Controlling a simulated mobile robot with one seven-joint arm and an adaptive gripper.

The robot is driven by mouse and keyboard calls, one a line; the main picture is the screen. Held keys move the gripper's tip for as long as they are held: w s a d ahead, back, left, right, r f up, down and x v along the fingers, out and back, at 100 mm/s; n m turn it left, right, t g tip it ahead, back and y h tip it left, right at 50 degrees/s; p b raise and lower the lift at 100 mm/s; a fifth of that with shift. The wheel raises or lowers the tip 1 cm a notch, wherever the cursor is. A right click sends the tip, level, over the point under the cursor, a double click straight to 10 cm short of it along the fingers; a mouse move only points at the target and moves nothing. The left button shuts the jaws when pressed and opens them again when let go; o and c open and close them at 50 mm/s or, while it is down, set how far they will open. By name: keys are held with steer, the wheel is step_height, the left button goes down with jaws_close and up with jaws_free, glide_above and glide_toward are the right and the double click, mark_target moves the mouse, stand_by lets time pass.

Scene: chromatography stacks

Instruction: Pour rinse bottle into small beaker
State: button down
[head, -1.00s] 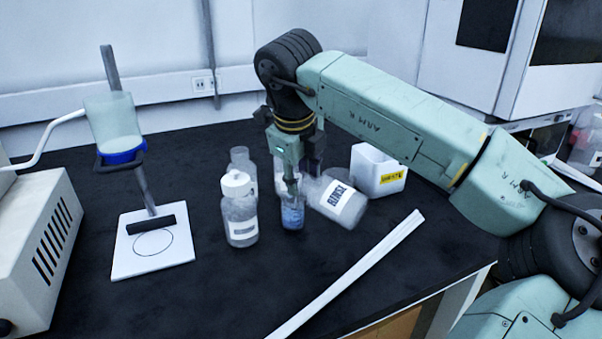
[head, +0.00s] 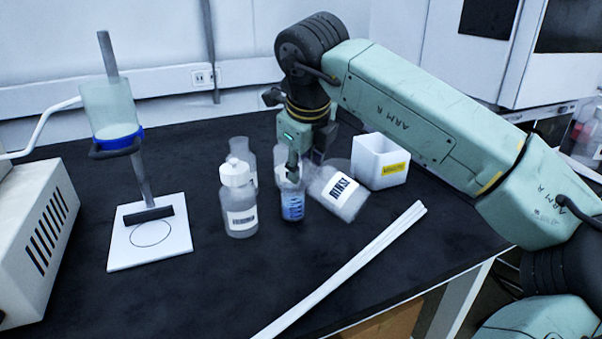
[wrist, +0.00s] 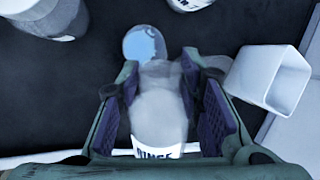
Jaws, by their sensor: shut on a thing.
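The rinse bottle (head: 341,190), a clear bottle with a white RINSE label, is tilted far over, its base to the right and its neck end to the left. My gripper (head: 308,163) is shut on it; the wrist view shows its body (wrist: 158,112) between the two pads. The small beaker (head: 292,207), with blue markings, stands on the black bench just left of and below the bottle. In the wrist view, the beaker's round opening (wrist: 145,44) shows blue inside, at the bottle's neck end. A finger partly hides the mouth in the head view, so I cannot tell whether liquid is flowing.
A white-capped bottle (head: 238,205) stands close left of the beaker, with a clear vessel (head: 242,152) behind it. A white open box (head: 381,168) with a yellow label is at right. A white bar (head: 345,270) crosses the front; a funnel stand (head: 150,245) is at left.

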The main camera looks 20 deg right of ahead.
steer(key=shift+s+d+r+t+y+b, duration=0.1)
steer(key=shift+s+d+t+y+b, duration=0.15)
steer(key=shift+t+b, duration=0.65)
steer(key=r+t+y+b, duration=0.1)
steer(key=b, duration=0.1)
steer(key=shift+s+m+b, duration=0.15)
steer(key=shift+m+b, duration=0.15)
steer(key=shift+b, duration=0.1)
steer(key=shift+r, duration=0.35)
